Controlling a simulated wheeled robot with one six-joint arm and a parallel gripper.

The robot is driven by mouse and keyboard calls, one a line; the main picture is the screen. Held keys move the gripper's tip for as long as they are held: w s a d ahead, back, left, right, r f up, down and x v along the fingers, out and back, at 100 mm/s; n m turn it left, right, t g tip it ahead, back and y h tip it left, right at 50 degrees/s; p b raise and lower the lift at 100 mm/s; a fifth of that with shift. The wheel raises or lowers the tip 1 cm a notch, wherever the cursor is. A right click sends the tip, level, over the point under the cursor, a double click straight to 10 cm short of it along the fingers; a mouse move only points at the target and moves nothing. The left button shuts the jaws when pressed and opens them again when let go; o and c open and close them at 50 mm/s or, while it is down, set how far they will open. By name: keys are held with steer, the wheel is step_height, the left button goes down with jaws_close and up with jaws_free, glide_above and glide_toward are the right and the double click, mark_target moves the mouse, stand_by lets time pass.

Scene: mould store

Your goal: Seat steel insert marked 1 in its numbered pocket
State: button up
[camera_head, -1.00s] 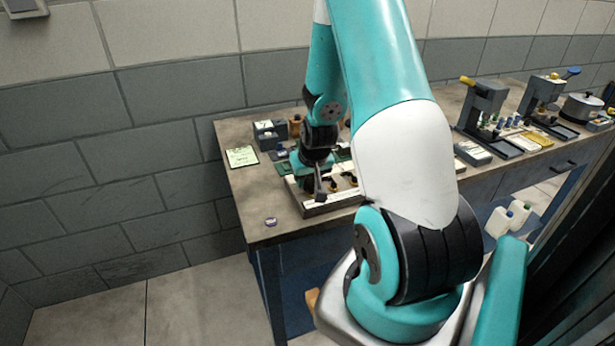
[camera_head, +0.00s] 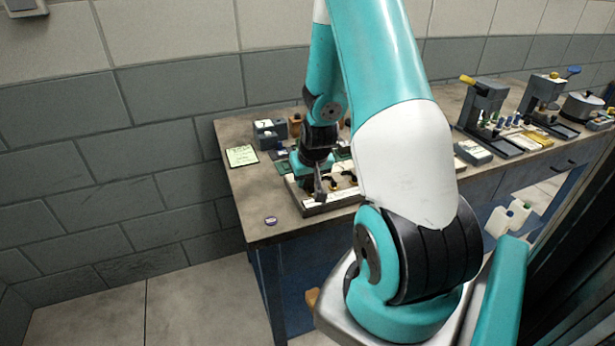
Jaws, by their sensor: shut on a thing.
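My gripper (camera_head: 320,190) points down over the left part of a shallow pocketed tray (camera_head: 318,209) on the bench. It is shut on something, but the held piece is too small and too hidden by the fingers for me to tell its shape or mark. The tray has a pale top with dark pockets and several small dark and tan pieces (camera_head: 349,176). My arm covers the tray's right part. I cannot read any pocket number or see the insert marked 1 clearly.
A green-yellow note (camera_head: 242,155), a grey box (camera_head: 269,133) and a small round purple-topped item (camera_head: 270,221) lie on the bench (camera_head: 247,190). Two grey presses (camera_head: 485,100) and a pot (camera_head: 581,107) stand at the right. The bench's front-left corner is mostly clear.

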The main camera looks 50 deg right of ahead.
steer(key=shift+f+b, duration=0.3)
stand_by(1.4)
steer(key=shift+r+p, duration=0.3)
steer(key=shift+f+b, duration=0.3)
stand_by(0.7)
steer(key=shift+r, duration=0.3)
stand_by(0.5)
steer(key=o, duration=1.6)
steer(key=shift+c, duration=0.2)
steer(key=shift+r+p, duration=0.1)
steer(key=shift+p, duration=0.25)
